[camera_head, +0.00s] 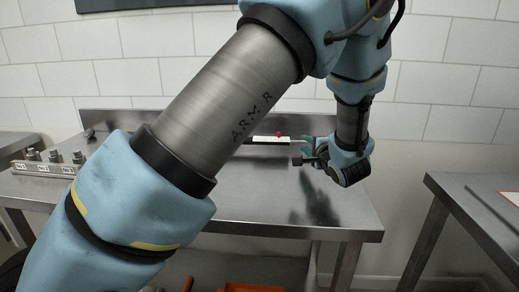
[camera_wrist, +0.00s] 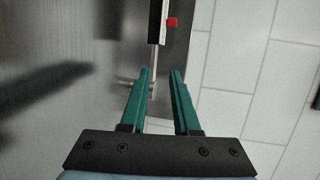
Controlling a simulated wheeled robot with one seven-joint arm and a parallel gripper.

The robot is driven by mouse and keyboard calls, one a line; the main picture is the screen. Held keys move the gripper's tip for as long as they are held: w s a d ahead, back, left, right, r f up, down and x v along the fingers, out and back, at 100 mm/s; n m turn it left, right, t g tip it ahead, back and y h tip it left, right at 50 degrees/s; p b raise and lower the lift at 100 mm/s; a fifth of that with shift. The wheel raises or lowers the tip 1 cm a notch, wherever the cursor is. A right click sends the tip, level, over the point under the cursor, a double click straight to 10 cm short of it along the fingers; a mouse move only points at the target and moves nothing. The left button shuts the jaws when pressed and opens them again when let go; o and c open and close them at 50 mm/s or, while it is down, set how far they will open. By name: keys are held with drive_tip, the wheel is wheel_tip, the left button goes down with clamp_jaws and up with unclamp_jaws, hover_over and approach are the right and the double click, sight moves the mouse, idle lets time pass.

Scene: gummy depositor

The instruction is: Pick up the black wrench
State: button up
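I cannot make out a black wrench with certainty in either view. A narrow black bar (camera_wrist: 153,22) with a white strip and a red knob (camera_wrist: 172,23) lies ahead of my gripper in the wrist view. A thin silver rod (camera_wrist: 154,57) continues from it toward the fingers. In the head view the white strip (camera_head: 271,139) and red knob (camera_head: 279,134) show at the back of the steel table (camera_head: 290,214). My gripper (camera_wrist: 161,72) is open, its two teal fingers apart. The rod's near end appears between or beneath them; contact cannot be told. My arm hides much of the table.
A metal rack (camera_head: 40,170) with several silver fittings stands at the table's left. A second steel table (camera_head: 470,212) is at the right, past a gap. An orange bin (camera_head: 250,287) shows below. White tiled wall (camera_wrist: 275,75) lies close behind the table.

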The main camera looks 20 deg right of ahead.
sight(297, 141)
drive_tip(key=shift+w+f, duration=0.25)
drive_tip(key=shift+f, duration=0.25)
drive_tip(key=x, duration=0.5)
drive_tip(key=shift+w+d+r, duration=0.1)
drive_tip(key=shift+w, duration=0.05)
drive_tip(key=shift+p+x, duration=0.95)
drive_tip(key=shift+x, duration=2)
drive_tip(key=shift+c, duration=0.3)
clamp_jaws()
